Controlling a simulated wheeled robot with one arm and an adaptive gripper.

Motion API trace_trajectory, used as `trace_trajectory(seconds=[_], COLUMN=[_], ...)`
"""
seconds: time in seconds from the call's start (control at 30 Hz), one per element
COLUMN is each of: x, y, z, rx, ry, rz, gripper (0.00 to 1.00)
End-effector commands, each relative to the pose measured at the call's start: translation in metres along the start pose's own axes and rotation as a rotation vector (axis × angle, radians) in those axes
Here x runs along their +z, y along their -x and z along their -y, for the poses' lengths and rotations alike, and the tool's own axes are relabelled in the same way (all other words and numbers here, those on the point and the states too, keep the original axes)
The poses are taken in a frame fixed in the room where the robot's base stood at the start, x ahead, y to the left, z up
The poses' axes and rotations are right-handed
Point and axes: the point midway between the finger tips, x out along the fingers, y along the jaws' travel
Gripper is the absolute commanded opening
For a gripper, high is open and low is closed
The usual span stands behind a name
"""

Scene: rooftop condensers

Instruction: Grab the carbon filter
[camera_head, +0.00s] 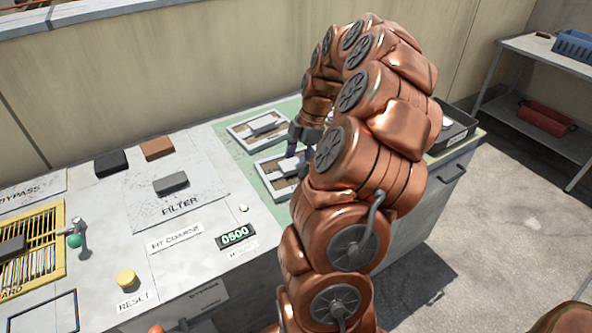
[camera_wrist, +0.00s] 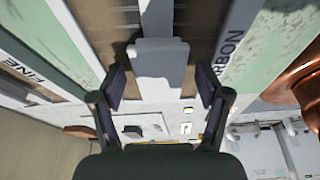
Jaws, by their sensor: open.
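The carbon filter's label, partly readable as "RBON" (camera_wrist: 228,52), shows in the wrist view beside a framed slot. A light grey handle-like piece (camera_wrist: 160,57) lies in that slot, between my gripper's two fingers (camera_wrist: 161,82). The fingers are apart, one on each side of it, with gaps showing; contact is not visible. In the head view my gripper (camera_head: 291,152) is over the nearer framed holder (camera_head: 279,190) on the green mat, and my arm hides part of it. A second framed holder (camera_head: 238,131) with a grey piece lies behind it.
A dark block (camera_head: 111,163), a brown block (camera_head: 157,148) and a grey block (camera_head: 171,184) lie around the FILTER panel. A yellow grille (camera_head: 59,240) and yellow button (camera_head: 126,277) are at left. A black tray (camera_head: 455,132) sits right; a shelf (camera_head: 530,125) stands beyond.

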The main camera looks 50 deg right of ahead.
Motion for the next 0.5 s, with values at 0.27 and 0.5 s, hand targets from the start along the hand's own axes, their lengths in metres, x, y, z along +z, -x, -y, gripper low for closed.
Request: trace_trajectory(seconds=[0.27,0.5], x=[0.0000,0.0002], y=[-0.0005,-0.0016], z=[0.0001,0.0000], rx=[-0.001,-0.001], ry=[0.000,0.000], rz=[0.000,0.000], gripper=[0.44,0.19])
